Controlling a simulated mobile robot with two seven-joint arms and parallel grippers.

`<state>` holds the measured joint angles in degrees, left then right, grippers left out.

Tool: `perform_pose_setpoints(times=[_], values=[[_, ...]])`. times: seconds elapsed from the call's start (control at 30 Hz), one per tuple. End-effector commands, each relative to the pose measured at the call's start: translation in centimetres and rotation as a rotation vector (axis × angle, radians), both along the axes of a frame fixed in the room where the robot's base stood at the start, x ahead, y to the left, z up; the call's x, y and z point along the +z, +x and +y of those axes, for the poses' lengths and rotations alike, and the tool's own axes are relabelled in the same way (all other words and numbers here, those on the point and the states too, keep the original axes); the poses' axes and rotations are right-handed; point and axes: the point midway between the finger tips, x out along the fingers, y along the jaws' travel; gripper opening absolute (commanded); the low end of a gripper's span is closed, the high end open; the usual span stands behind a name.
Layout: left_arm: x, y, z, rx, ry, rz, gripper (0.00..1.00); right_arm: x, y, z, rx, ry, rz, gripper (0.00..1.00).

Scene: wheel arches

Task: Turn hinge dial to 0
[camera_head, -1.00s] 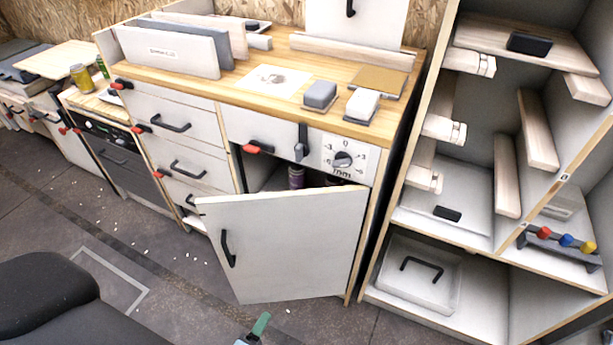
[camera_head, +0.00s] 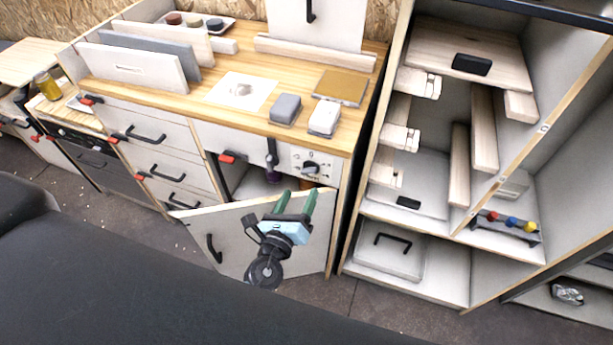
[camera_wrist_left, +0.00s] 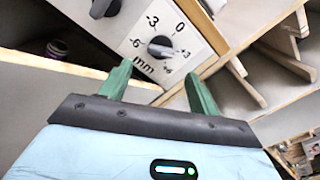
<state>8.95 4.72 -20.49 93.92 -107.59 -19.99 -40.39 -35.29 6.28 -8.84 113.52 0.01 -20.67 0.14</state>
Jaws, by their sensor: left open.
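The hinge dial (camera_head: 310,168) is a dark knob on a white panel at the top right of the cabinet front. In the left wrist view the dial (camera_wrist_left: 160,47) has marks -6, -3, 0 and 3 around it and "mm" below. Its elongated grip lies roughly toward the 3 side, away from 0; the exact setting is hard to read. My left gripper (camera_head: 297,194) is open and empty, with green fingers pointing up below the dial. In the wrist view the dial shows just beyond and between the fingertips (camera_wrist_left: 158,70), apparently untouched. My right gripper is not in view.
The cabinet door (camera_head: 235,225) hangs open below the dial, behind my left gripper. A black lever (camera_head: 271,155) is left of the dial. Grey and white blocks (camera_head: 285,109) sit on the wooden worktop above. A tall shelf unit (camera_head: 345,225) stands close on the right.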

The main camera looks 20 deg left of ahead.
Motion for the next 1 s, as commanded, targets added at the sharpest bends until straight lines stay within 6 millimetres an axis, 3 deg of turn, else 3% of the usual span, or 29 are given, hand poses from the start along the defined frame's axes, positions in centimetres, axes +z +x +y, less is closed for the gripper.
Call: perform_pose_setpoints(times=[0.2,0.4,0.77,1.0], values=[[0.3,3.6,-0.1,0.001,-0.001,-0.003,0.62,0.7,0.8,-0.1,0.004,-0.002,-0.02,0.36],[0.2,5.6,-0.2,0.0,-0.002,-0.002,0.62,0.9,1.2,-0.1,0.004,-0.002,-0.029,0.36],[0.1,6.3,-0.2,0.0,-0.002,-0.001,0.62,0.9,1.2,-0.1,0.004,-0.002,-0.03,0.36],[0.1,6.3,-0.2,0.0,-0.002,-0.001,0.34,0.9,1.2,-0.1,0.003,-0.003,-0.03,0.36]])
